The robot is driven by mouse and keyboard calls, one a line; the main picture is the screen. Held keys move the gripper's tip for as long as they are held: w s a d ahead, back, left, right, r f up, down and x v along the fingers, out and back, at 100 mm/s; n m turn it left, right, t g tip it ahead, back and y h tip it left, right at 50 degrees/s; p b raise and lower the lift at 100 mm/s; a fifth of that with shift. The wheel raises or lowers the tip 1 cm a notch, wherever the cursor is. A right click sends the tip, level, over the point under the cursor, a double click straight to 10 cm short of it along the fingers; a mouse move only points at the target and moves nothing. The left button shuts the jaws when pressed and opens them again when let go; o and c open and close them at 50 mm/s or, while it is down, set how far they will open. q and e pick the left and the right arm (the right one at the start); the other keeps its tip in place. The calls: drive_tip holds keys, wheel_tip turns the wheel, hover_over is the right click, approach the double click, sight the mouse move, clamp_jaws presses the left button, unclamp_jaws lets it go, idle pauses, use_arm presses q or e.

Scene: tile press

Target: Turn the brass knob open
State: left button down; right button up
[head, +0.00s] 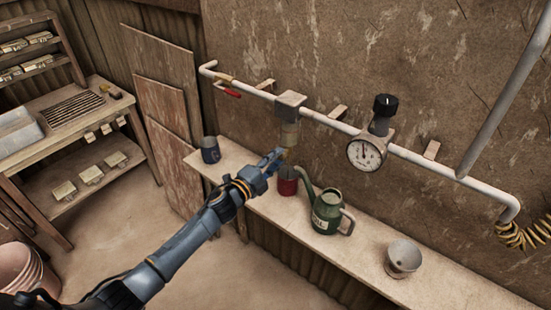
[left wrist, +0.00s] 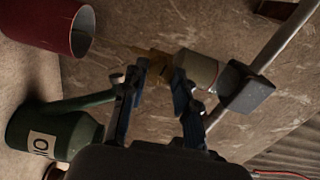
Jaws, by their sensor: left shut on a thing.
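The brass knob (left wrist: 158,66) sits under the cylindrical filter bowl (left wrist: 197,68) that hangs from the pipe's grey block. In the left wrist view it shows between the fingertips of my left gripper (left wrist: 157,80). In the head view my left gripper (head: 274,162) reaches in from the left, just below the filter bowl (head: 290,133). It is shut on the brass knob, which the fingers mostly hide there. How far the knob is turned cannot be told. My right gripper is not in view.
A red cup (head: 288,182) stands on the shelf (head: 345,250) just below my left gripper. A green oil can (head: 327,214), a pale funnel-like bowl (head: 402,257) and a dark mug (head: 210,150) stand nearby. The white pipe (head: 330,121) carries a gauge (head: 366,154) and a red lever (head: 232,93).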

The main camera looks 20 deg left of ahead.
use_arm(q)
drive_tip(key=shift+n, duration=0.8)
drive_tip(key=c, duration=1)
unclamp_jaws()
drive_tip(key=v, duration=1.2)
